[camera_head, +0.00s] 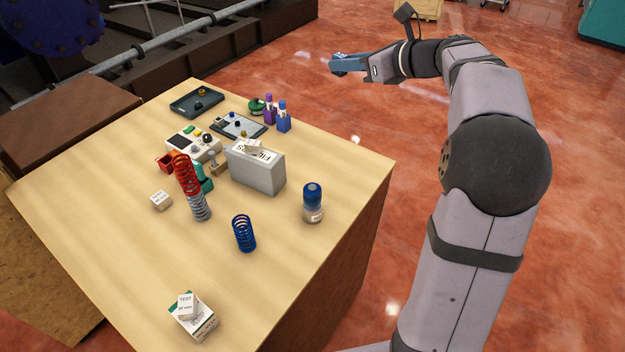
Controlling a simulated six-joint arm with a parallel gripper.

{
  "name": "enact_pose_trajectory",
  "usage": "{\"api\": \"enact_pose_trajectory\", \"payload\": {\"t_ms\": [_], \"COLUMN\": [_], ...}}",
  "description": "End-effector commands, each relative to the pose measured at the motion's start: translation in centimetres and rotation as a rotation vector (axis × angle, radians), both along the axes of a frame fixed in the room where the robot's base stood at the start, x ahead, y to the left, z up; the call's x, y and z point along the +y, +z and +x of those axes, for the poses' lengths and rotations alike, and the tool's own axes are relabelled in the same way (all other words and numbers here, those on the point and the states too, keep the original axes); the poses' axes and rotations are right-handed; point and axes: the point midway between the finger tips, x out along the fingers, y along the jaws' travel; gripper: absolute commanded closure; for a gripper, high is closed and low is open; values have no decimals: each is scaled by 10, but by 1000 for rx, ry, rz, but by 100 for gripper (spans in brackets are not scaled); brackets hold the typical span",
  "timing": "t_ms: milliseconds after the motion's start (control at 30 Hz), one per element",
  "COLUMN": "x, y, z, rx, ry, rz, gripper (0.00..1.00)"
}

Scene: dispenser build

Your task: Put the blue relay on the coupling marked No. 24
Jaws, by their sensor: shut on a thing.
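My gripper (350,65) is at the top of the view, in the air past the table's far right edge. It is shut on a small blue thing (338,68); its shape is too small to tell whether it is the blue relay. Two box-like parts with upright tops, one blue (284,119) and one purple (269,108), stand near the table's far right edge. No marking No. 24 is readable. A dark plate (238,127) with small parts lies beside them, but I cannot tell whether a coupling is on it.
The wooden table (120,240) holds a dark tray (178,105), a grey box labelled FILTERS (257,170), a red-and-grey spring (187,180), a blue spring (243,233), a blue-capped jar (313,203) and small TEST boxes (192,316). The table's front left is mostly clear.

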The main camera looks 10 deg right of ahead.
Motion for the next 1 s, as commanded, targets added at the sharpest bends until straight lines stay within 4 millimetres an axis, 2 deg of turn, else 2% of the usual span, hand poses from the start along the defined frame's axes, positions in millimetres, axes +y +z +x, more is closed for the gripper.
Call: {"api": "enact_pose_trajectory", "payload": {"t_ms": [33,200,333,500,633,800,1000], "x": [5,22,37,56,68,82,88], "y": [6,-2,-20,-56,-83,-104,-101], "z": [-13,-50,-77,-108,-127,-146,-150], "rx": [2,1,3,3,4,1,-2], "ry": [1,14,33,68,94,135,195], "rz": [1,2,2,3,2,0,-2], "gripper": [100,100,100,100,100,100,100]}}
